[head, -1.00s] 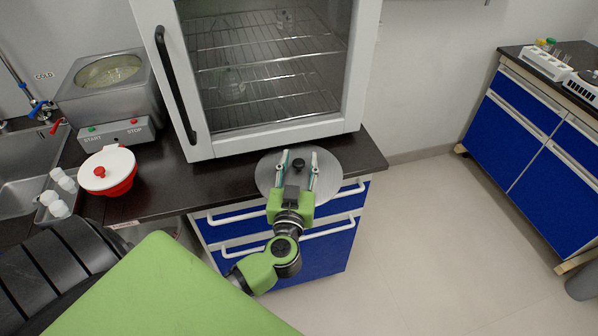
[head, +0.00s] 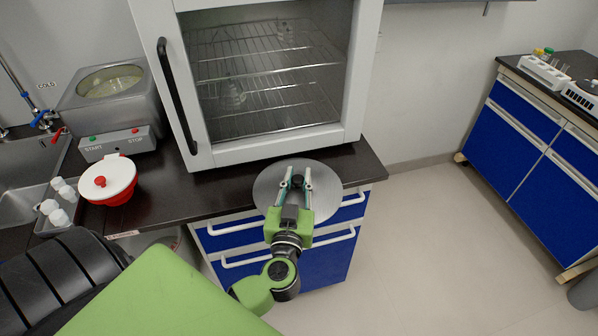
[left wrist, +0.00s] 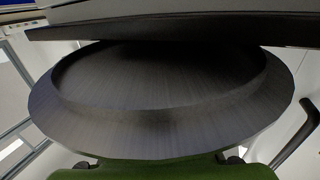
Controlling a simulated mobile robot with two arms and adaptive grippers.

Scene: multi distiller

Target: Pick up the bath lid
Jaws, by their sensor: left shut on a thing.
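The bath lid (head: 325,197) is a flat, round, grey metal disc with a dark knob. In the head view it overlaps the front edge of the counter below the oven. My left gripper (head: 298,178) is over the lid, its two fingers shut on the knob, which shows dark between them. In the left wrist view the lid (left wrist: 160,95) fills most of the picture. I cannot tell its exact height over the counter. The bath (head: 128,108) is a grey metal box at the left, its round opening uncovered. My right gripper is not in view.
A glass-door oven (head: 265,150) stands right behind the lid. A white and red lidded bowl (head: 120,185), a tray of white pieces (head: 42,222) and a sink (head: 25,165) are at the left. Open floor (head: 440,240) lies right, before another blue cabinet (head: 510,140).

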